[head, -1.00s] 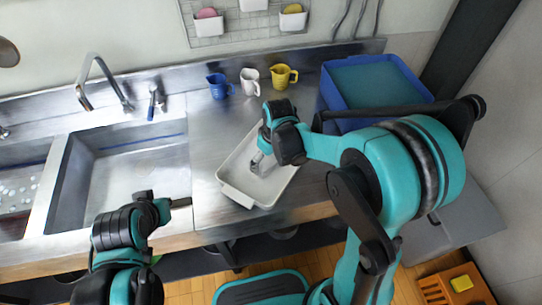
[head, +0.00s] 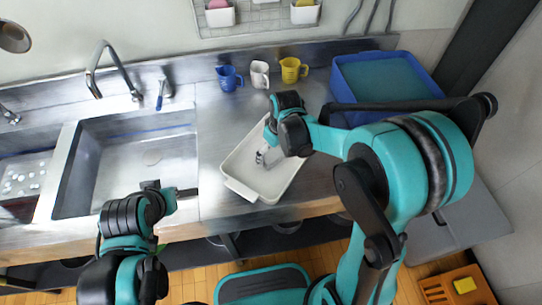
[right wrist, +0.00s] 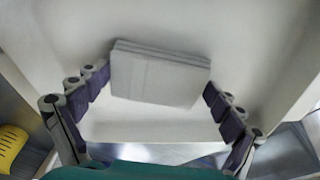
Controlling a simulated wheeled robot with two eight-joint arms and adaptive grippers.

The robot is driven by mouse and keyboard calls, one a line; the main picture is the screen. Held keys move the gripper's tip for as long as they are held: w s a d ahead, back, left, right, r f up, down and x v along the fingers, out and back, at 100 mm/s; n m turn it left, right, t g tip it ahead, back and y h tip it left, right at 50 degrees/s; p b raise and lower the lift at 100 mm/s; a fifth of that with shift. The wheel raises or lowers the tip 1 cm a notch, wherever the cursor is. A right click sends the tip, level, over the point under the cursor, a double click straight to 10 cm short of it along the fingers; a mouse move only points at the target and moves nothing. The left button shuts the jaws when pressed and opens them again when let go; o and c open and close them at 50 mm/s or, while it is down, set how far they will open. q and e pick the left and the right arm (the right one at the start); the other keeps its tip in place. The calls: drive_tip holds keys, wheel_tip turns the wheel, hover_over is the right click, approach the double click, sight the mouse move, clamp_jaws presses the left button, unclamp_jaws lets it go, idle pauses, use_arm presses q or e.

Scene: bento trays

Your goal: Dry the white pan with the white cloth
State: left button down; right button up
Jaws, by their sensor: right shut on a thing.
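The white pan (head: 240,188) is a shallow rectangular tray on the steel counter, right of the sink. My right gripper (head: 268,157) reaches down into it. In the right wrist view my right gripper (right wrist: 157,88) is shut on the folded white cloth (right wrist: 155,75), with a finger at each side. The cloth lies over the pan's inside (right wrist: 230,35); whether it touches the floor is hard to tell.
Blue (head: 229,77), white (head: 260,74) and yellow (head: 292,69) cups stand behind the pan. A blue bin (head: 345,92) is at the back right. The sink (head: 120,170) and faucet (head: 105,60) are left. An orange crate (head: 440,290) stands on the floor.

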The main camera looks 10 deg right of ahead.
sight(269, 159)
drive_tip(key=shift+w+d, duration=1.25)
drive_tip(key=shift+w, duration=0.05)
drive_tip(key=shift+s+a, duration=1.2)
drive_tip(key=shift+s, duration=0.05)
drive_tip(key=shift+s+a+f, duration=0.1)
drive_tip(key=shift+s+a, duration=1.1)
drive_tip(key=shift+r+p, duration=2.25)
drive_tip(key=shift+r, duration=0.75)
drive_tip(key=shift+w+r, duration=0.1)
drive_tip(key=shift+r+p, duration=1.25)
drive_tip(key=shift+r, duration=0.25)
drive_tip(key=shift+f, duration=0.1)
